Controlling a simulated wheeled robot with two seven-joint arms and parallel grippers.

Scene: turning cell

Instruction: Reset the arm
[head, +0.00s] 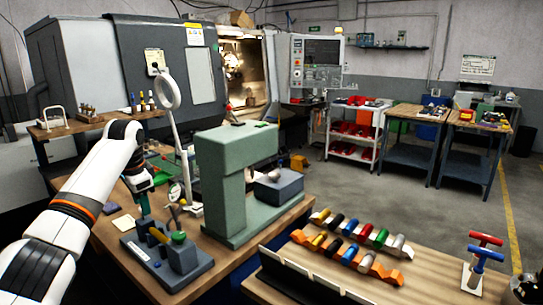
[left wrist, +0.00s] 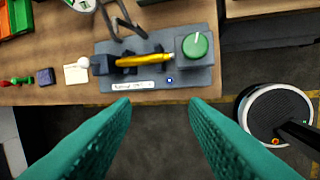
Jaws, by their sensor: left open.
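My left gripper (head: 143,200) has teal fingers and hangs at the end of the white arm, close to the left side of a grey device. In the left wrist view the two fingers of my left gripper (left wrist: 160,108) are wide apart with nothing between them. The grey device (head: 155,262) sits at the bench's front edge; its base (left wrist: 178,80) shows ahead of the fingertips. It carries a yellow lever (left wrist: 145,60), lying roughly level, and a round green knob (left wrist: 195,45). In the head view the knob (head: 178,237) is upright. My right gripper is out of view.
A green-grey press (head: 238,180) and a white ring lamp (head: 168,92) stand behind the device. A front bench (head: 405,262) holds colored cylinders on a rack and red and blue T-handles. A round black-topped object (left wrist: 278,112) stands beside the bench.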

